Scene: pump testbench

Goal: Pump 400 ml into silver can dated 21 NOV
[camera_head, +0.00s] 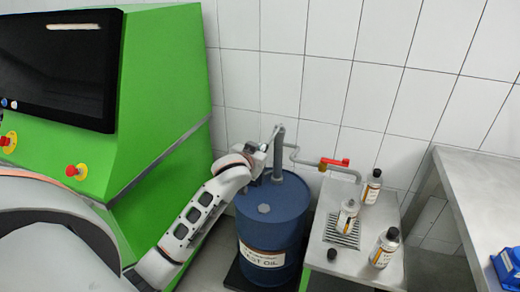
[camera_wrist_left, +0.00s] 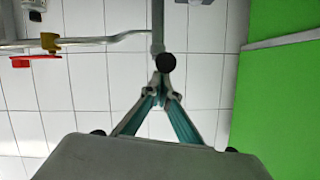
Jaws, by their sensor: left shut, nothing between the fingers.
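A blue drum (camera_head: 270,222) labelled TEST OIL stands in the middle, with a grey upright pump pipe on top. My left gripper (camera_head: 265,147) is at the pump's upper part; the wrist view shows its fingers (camera_wrist_left: 161,88) shut and empty close to a dark round knob (camera_wrist_left: 166,62). I cannot tell if they touch it. Three silver cans are on the small table: one uncapped-looking can (camera_head: 347,215) on the grate under the outlet, one capped can (camera_head: 372,187) behind, one capped can (camera_head: 385,248) in front. Their dates are too small to read. My right gripper is out of view.
A pipe runs from the pump to a valve with a red handle (camera_head: 335,162), also in the wrist view (camera_wrist_left: 22,62). A loose black cap (camera_head: 332,254) lies on the small table (camera_head: 350,265). A steel bench (camera_head: 478,190) holds a blue box (camera_head: 507,264). A green console (camera_head: 160,80) stands left.

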